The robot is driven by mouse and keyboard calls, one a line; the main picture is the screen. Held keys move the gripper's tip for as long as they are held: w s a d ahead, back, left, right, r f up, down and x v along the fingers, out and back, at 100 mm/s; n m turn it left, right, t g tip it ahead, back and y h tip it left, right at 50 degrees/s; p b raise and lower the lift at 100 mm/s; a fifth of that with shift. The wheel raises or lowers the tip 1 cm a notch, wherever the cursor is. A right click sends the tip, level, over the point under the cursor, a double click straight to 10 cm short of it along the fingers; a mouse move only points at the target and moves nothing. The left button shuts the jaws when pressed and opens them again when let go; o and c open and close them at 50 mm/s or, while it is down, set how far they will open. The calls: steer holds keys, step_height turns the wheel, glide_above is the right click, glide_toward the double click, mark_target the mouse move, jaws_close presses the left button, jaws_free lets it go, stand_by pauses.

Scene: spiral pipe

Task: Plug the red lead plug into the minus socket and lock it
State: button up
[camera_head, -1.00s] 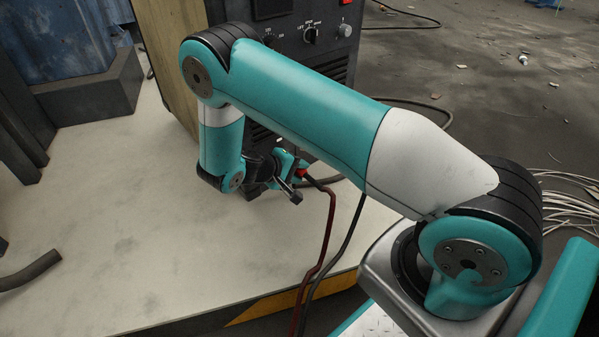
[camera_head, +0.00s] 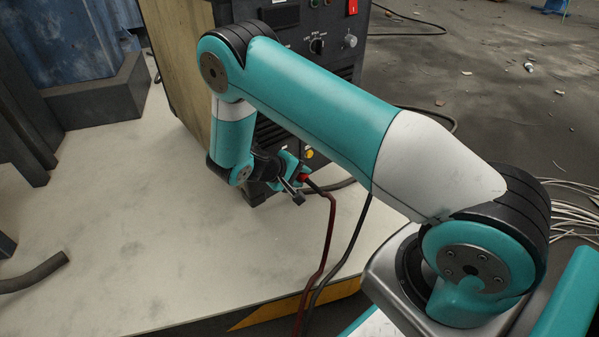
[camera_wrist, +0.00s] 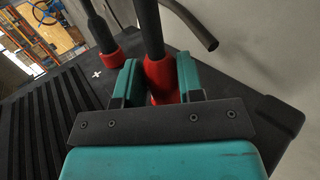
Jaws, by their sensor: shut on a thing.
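My gripper (camera_wrist: 158,88) is shut on a red plug (camera_wrist: 160,75) with a dark lead in the wrist view. The plug points towards the dark front of the machine; its tip is hidden by my gripper, so I cannot tell whether it is in a socket. In the head view my gripper (camera_head: 296,173) is low at the machine front (camera_head: 290,50), with the red plug (camera_head: 304,178) at its jaws. A second red-collared plug (camera_wrist: 110,58) sits at the panel left of it, beside a white plus mark (camera_wrist: 97,74). The minus socket is not visible.
A red lead (camera_head: 331,225) and a black lead (camera_head: 350,240) hang over the edge of the pale table (camera_head: 120,240). A yellow round part (camera_head: 309,154) shows on the machine front. A dark curved pipe (camera_head: 40,272) lies at the left.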

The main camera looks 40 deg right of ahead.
steer(key=shift+d+r+y+p, duration=0.1)
steer(key=shift+d+y+p, duration=0.05)
steer(key=shift+y+p, duration=0.8)
steer(key=shift+y+p, duration=0.75)
steer(key=shift+p, duration=0.15)
steer(key=shift+s+d+y+p, duration=0.1)
steer(key=shift+d+y+p, duration=0.1)
steer(key=shift+y+p, duration=1.2)
steer(key=y+p, duration=0.1)
steer(key=y, duration=0.2)
steer(key=shift+d, duration=0.2)
steer(key=y, duration=0.3)
steer(key=shift+d+f, duration=0.2)
steer(key=shift+f, duration=0.1)
steer(key=o, duration=0.6)
steer(key=shift+a+y+b, duration=0.2)
steer(key=shift+y+b, duration=0.1)
steer(key=shift+y, duration=0.2)
steer(key=o, duration=0.5)
steer(key=shift+r, duration=0.1)
steer(key=shift+c, duration=0.2)
